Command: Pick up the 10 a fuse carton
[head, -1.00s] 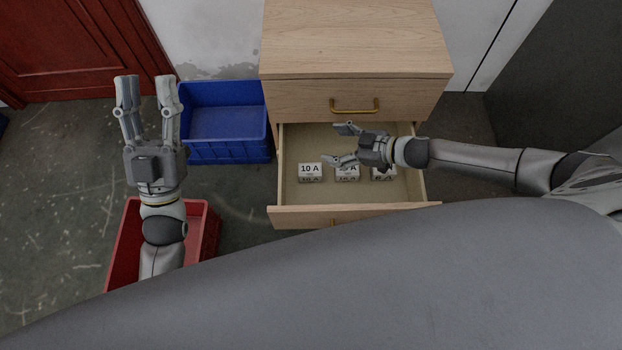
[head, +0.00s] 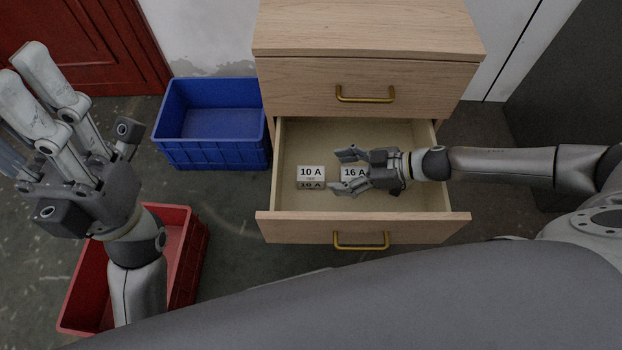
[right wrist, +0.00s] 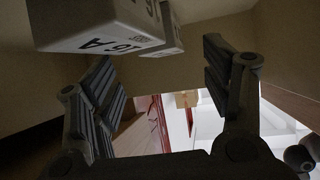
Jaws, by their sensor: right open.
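The 10 A fuse carton (head: 311,178) is a small white box with black print, upright in the open drawer (head: 288,205), toward its left side. Beside it on the right is a 16 A carton (head: 353,172), partly covered by my right gripper (head: 340,171). My right gripper is inside the drawer, open and empty, its fingers pointing left at the 10 A carton, just right of it. In the right wrist view the 16 A carton (right wrist: 100,28) is close at the top left, with another carton (right wrist: 168,32) beyond it. My left gripper (head: 35,90) is open and empty at the far left.
The wooden cabinet (head: 365,25) stands above the drawer, with a closed drawer over the open one. A blue crate (head: 215,155) is left of the cabinet. A red crate (head: 185,270) is on the floor below my left arm.

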